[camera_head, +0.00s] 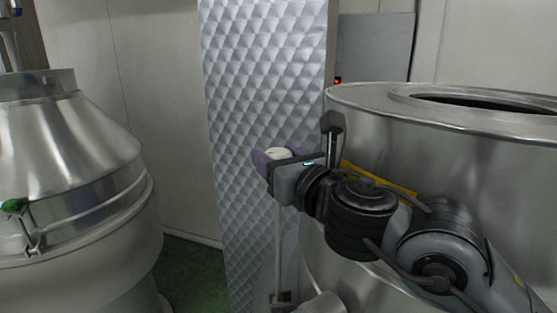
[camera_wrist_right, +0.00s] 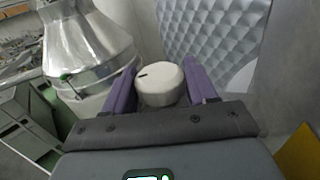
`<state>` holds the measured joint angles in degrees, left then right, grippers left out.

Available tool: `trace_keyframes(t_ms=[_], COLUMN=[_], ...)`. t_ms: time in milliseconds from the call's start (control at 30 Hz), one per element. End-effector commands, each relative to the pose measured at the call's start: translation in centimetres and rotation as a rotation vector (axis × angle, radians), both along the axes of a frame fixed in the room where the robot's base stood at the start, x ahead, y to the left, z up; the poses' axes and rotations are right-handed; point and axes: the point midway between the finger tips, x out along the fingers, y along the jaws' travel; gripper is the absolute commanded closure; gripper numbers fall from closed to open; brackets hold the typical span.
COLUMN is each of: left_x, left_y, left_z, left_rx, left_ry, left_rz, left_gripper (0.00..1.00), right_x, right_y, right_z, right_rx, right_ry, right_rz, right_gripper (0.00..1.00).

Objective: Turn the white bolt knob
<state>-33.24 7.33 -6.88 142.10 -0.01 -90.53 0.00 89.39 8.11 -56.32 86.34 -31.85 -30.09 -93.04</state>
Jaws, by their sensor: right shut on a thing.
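The white bolt knob (camera_head: 279,153) shows in the head view beside the quilted metal column, between the purple fingers of my right gripper (camera_head: 276,158). In the right wrist view the knob (camera_wrist_right: 161,88) is a round white cap with a short dark mark near its upper left edge. The purple fingers of the right gripper (camera_wrist_right: 160,80) stand on either side of it and are shut on it. What the knob is mounted on is hidden behind the gripper. My left gripper is in neither view.
A large steel drum (camera_head: 450,140) with an open top stands at the right, close behind my right arm. A conical steel vessel (camera_head: 80,150) with a green-knobbed clamp (camera_head: 14,206) stands at the left. Green floor (camera_head: 192,270) shows between the vessel and the quilted column (camera_head: 258,80).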

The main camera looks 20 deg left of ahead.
Motion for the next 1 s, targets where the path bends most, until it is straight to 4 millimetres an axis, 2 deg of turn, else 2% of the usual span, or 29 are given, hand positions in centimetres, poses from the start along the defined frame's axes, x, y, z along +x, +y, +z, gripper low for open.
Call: trace_keyframes(t_ms=[467, 500, 600, 633, 1000], left_x=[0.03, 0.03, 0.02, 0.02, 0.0], left_y=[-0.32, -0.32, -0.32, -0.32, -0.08], left_z=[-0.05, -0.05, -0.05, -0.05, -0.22], left_rx=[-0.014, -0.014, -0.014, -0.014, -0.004], left_ry=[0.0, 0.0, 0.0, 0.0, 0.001], left_rz=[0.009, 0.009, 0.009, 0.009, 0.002], left_gripper=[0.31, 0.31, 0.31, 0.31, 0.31], right_x=[0.08, 0.08, 0.08, 0.07, -0.17], right_y=[0.03, 0.02, 0.02, 0.02, -0.36], right_z=[-0.36, -0.37, -0.34, -0.31, -0.18], right_rx=[-0.007, -0.007, -0.007, -0.006, -0.004], right_ry=[0.003, 0.003, 0.003, 0.002, 0.0], right_rz=[0.021, 0.02, 0.02, 0.02, 0.019], right_gripper=[0.74, 0.4, 0.25, 0.22, 0.22])
